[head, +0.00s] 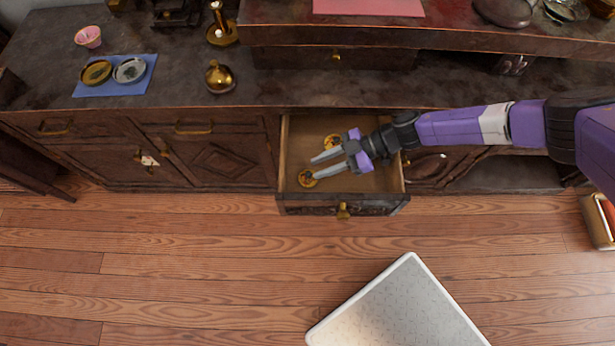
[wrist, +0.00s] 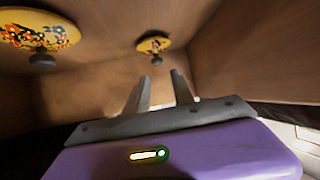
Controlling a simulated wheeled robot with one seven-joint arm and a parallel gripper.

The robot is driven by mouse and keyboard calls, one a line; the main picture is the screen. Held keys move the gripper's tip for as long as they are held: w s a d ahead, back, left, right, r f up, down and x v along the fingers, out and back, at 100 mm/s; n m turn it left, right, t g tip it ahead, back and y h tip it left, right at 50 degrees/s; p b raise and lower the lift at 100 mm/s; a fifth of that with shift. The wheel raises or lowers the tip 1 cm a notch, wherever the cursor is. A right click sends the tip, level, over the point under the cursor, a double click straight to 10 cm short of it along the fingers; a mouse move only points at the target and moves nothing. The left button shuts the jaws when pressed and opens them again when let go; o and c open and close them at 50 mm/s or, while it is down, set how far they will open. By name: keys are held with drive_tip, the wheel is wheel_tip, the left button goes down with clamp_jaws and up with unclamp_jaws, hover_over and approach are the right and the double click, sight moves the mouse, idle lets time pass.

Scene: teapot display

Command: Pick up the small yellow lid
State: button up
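Two round yellow patterned lids with dark knobs lie in an open wooden drawer (head: 384,180). One lid (head: 307,178) is near the drawer's front left corner. The other lid (head: 332,141) is farther back, partly hidden by my gripper. My gripper (head: 314,168) is inside the drawer area, open and empty, fingers pointing left, tips close to the front left lid. In the wrist view, one lid (wrist: 153,43) looks smaller and lies beyond the gap between the fingertips (wrist: 159,76). The other (wrist: 22,24) looks larger at upper left. Distance may affect these sizes.
The drawer walls stand close around my gripper. On the cabinet top (head: 180,82) are a blue mat (head: 118,91) with two round pieces, a golden pot (head: 219,77) and a pink cup (head: 88,37). A white panel (head: 400,310) is on the wooden floor.

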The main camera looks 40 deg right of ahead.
sight(305, 175)
drive_tip(key=shift+f+b, duration=0.5)
drive_tip(key=shift+f, duration=0.4)
drive_tip(key=shift+w+a+f, duration=0.1)
drive_tip(key=shift+a, duration=0.05)
drive_tip(key=shift+b+x, duration=0.3)
drive_tip(key=shift+x, duration=3.2)
drive_tip(key=shift+c, duration=0.4)
clamp_jaws()
